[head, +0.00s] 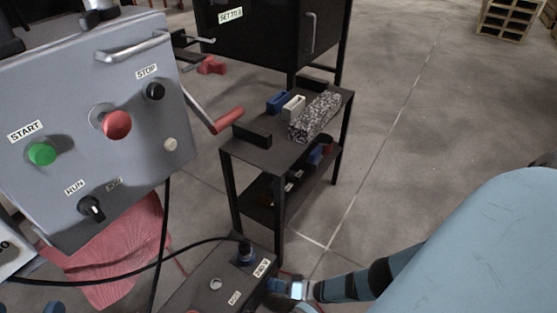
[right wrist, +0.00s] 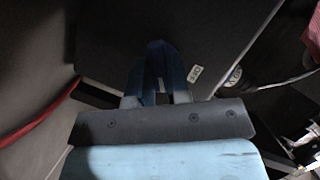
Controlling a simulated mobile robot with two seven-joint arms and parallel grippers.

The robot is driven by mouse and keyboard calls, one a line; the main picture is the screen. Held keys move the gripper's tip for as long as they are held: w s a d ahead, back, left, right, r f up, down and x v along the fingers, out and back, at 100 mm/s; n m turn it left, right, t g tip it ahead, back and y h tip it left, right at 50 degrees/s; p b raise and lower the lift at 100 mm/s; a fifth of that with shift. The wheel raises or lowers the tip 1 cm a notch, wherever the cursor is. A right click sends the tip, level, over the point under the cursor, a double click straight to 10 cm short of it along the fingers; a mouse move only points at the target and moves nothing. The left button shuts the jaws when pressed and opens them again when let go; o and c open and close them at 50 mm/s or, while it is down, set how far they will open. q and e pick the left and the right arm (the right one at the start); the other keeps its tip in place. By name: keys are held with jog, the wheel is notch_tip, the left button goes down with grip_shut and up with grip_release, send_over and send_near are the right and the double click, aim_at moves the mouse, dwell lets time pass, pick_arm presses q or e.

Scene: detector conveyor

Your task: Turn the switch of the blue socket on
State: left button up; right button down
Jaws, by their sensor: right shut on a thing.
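The dark socket box (head: 215,275) is at the bottom middle of the head view. The blue socket (head: 246,257) on its top holds a black plug with a cable. It also shows in the right wrist view (right wrist: 232,76), right of a small white label (right wrist: 195,73). My right gripper (head: 276,285) is at the right edge of the box. In the right wrist view its blue fingers (right wrist: 158,85) are closed together against the dark box. It is shut on a small part there, likely the switch; the fingers hide it, so its position cannot be read.
A grey control panel (head: 70,120) with buttons and a red-handled lever (head: 228,121) stands at the left. A black cable (head: 130,272) runs to the plug. A small black table (head: 260,155) with blocks stands behind the box.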

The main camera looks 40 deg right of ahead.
pick_arm(q)
jog(key=shift+a, duration=0.1)
pick_arm(e)
jog(key=c, duration=1.1)
grip_release()
pick_arm(q)
jog(key=n+p, duration=0.1)
jog(key=s+d+n+g+p, duration=0.1)
jog(key=p, duration=0.1)
jog(key=shift+s+f, duration=0.25)
pick_arm(e)
jog(key=v, duration=1.3)
jog(key=shift+s+d+r, duration=0.1)
jog(key=shift+s+d, duration=0.15)
jog(key=shift+s, duration=0.05)
